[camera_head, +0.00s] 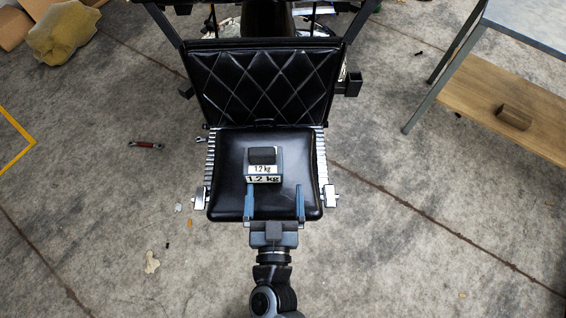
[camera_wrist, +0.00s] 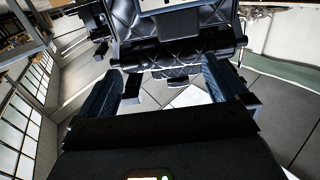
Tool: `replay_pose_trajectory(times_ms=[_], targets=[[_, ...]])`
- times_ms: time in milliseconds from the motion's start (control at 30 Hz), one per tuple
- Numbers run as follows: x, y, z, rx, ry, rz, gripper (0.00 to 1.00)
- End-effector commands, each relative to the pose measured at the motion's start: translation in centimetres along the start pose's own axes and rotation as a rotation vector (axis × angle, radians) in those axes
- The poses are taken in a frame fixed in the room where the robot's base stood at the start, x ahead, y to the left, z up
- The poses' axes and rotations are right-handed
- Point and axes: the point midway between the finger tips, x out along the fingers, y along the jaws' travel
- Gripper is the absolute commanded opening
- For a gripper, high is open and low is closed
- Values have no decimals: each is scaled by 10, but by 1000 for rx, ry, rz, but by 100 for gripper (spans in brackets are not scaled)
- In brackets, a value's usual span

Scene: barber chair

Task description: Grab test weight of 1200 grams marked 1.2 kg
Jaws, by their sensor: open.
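The test weight (camera_head: 278,158) is a dark block with a black top and white labels reading "1.2 kg". In the head view it sits on the black seat (camera_head: 228,160) of the barber chair, near its middle. My gripper (camera_head: 275,188) is open and empty, its two blue fingers pointing at the weight from the front edge of the seat. The weight is just beyond the fingertips and left of the middle of the gap, with the left finger lined up with its left part. In the wrist view both fingers of my gripper (camera_wrist: 163,85) stand wide apart; the weight is not clearly identifiable there.
The quilted backrest (camera_head: 262,82) rises behind the seat. Metal side rails and armrest parts flank the seat. A table with a wooden lower shelf (camera_head: 470,105) stands at the right. A red-handled tool (camera_head: 147,145) and small scraps lie on the concrete floor at the left.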

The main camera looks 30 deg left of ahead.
Motion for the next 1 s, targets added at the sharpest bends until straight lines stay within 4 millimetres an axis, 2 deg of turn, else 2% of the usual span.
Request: replay_pose_trajectory(times_ms=[33,167,467,800,1000], targets=[[7,-11,2,-3,1,-9,100],[17,-23,4,-10,-2,-15,100],[46,-26,5,-10,-3,-16,100],[88,-31,7,-9,-2,-15,100],[92,-31,6,-10,-4,-16,100]])
